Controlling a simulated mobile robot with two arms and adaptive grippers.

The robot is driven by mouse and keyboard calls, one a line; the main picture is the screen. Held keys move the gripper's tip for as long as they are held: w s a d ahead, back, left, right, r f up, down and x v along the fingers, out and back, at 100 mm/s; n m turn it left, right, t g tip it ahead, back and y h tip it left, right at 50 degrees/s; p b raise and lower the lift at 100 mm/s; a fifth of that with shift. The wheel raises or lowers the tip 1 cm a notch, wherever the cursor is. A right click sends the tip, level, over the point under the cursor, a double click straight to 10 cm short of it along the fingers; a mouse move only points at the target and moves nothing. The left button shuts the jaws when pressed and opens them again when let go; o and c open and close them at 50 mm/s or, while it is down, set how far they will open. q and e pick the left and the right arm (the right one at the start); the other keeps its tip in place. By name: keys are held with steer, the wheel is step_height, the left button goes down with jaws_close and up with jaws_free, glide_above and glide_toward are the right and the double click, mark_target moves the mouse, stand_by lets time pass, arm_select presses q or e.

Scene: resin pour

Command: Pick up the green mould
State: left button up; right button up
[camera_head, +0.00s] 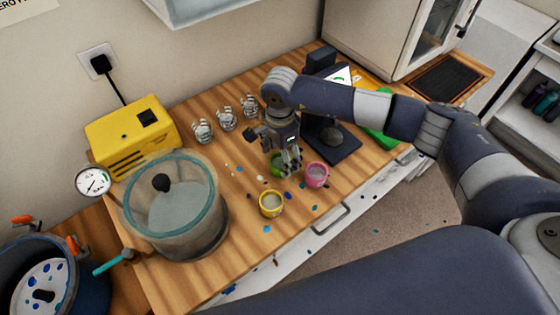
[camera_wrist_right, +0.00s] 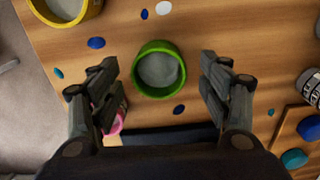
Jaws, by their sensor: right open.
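The green mould (camera_wrist_right: 159,69) is a small round cup with grey content, upright on the wooden worktop. In the wrist view it sits between the two fingers of my right gripper (camera_wrist_right: 163,90), with a gap on each side. In the head view the green mould (camera_head: 277,165) is partly hidden behind my right gripper (camera_head: 289,165), which points down at it. My right gripper is open and holds nothing. My left gripper does not show.
A pink mould (camera_head: 316,175) stands close to the right and a yellow mould (camera_head: 271,204) in front. A glass-walled pot (camera_head: 174,225) stands at left. A black scale (camera_head: 336,145) is behind. Coloured spots mark the worktop (camera_head: 262,240).

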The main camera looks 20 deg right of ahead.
mark_target(281, 165)
step_height(281, 165, down, 2)
steer(key=shift+d+f+p, duration=0.1)
steer(key=shift+f+p, duration=0.05)
steer(key=shift+p, duration=0.15)
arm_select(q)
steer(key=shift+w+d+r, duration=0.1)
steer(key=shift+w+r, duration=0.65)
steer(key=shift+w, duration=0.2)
arm_select(e)
steer(key=shift+f, duration=0.1)
steer(key=shift+c, duration=1.1)
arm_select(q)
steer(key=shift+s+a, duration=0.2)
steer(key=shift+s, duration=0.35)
arm_select(e)
steer(key=c, duration=1)
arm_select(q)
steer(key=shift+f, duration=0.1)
